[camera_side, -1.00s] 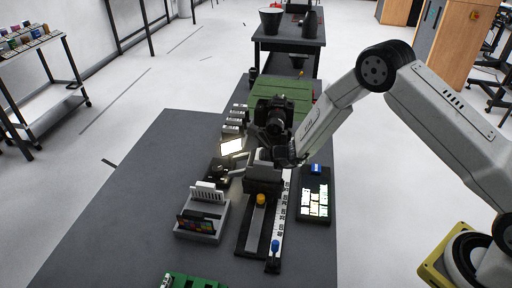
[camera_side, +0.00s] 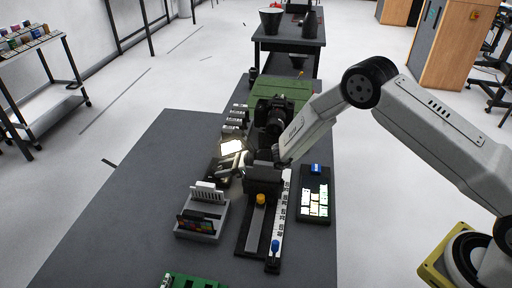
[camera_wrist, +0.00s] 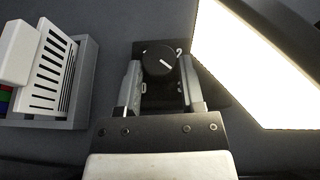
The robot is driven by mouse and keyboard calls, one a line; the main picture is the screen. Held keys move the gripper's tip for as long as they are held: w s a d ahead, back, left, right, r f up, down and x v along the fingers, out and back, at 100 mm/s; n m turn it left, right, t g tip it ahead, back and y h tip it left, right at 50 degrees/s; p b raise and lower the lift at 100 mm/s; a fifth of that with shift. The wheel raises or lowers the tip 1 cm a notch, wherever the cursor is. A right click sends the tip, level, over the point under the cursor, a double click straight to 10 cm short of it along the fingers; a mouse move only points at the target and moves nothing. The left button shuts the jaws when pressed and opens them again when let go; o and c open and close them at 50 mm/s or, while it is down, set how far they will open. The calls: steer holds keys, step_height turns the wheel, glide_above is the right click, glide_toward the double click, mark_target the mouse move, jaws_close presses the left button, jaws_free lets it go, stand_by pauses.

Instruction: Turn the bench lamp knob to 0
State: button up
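The bench lamp knob (camera_wrist: 158,60) is a round black dial with a white line slanting to the upper right, roughly toward a printed "2" on its dark base (camera_wrist: 146,46). A "0" mark shows at lower left, beside the left finger. My gripper (camera_wrist: 159,66) has one finger on each side of the knob, with gaps showing between fingers and knob; I cannot tell how deep the fingertips sit. The lamp's lit panel (camera_wrist: 265,70) glows white at the right; it also shows in the side view (camera_side: 231,147). My gripper (camera_side: 232,161) hides the knob there.
A grey rack with white cards (camera_wrist: 62,65) stands close on the left; it also shows in the side view (camera_side: 203,218). The slider track with yellow and blue knobs (camera_side: 256,225) and a lit keypad (camera_side: 314,200) stand nearby. A camera (camera_side: 272,115) stands behind.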

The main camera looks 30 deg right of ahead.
jaws_close()
steer(key=shift+w+d+n+g+y, duration=0.1)
steer(key=shift+n+g+y, duration=0.4)
steer(key=shift+n+g, duration=0.3)
steer(key=o, duration=0.6)
jaws_free()
steer(key=shift+c, duration=0.2)
steer(key=shift+d+r, duration=0.1)
steer(key=shift+d, duration=0.05)
steer(key=shift+v, duration=3.8)
